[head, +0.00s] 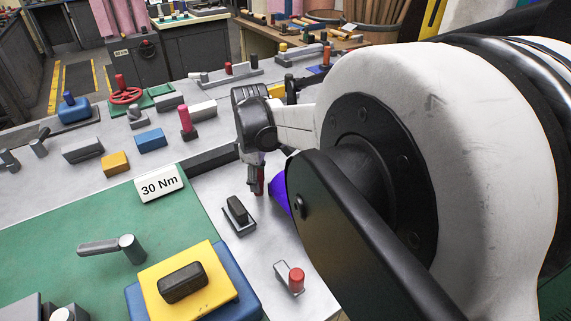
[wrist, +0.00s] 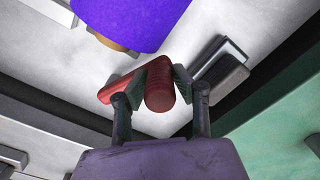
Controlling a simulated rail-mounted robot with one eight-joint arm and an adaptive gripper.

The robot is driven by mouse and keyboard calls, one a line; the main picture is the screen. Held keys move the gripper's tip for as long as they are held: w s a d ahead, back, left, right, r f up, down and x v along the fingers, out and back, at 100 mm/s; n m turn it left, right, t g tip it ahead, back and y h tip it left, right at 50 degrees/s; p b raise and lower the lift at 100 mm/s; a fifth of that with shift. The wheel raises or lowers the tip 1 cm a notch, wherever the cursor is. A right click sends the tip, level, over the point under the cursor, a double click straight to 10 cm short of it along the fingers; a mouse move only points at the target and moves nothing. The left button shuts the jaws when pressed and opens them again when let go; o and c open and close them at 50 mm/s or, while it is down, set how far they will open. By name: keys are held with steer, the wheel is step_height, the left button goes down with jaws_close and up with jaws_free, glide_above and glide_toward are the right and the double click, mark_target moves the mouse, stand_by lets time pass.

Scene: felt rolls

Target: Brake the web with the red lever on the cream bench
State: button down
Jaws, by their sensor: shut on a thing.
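The red lever (wrist: 160,88) shows in the wrist view, with a rounded red grip and a flat red arm reaching to the left. My gripper (wrist: 151,92) is shut on the red grip, with a dark finger on each side. In the head view, my gripper (head: 254,172) points down at the pale bench top (head: 262,232), and a small part of the red lever (head: 260,181) shows beside the fingers. The lever's pivot is hidden there. A purple roll (head: 278,196) is just right of the gripper, partly hidden by my arm.
A black block on a grey base (head: 238,214) stands close in front of the gripper, and a red-knobbed lever (head: 297,279) is farther forward. Several blocks and handles stand behind.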

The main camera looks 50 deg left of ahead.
steer(key=shift+w+d, duration=0.15)
steer(key=c, duration=1.4)
jaws_free()
steer(key=shift+w, duration=0.1)
steer(key=shift+r, duration=0.3)
step_height(320, 180, up, 11)
steer(key=shift+r, duration=0.2)
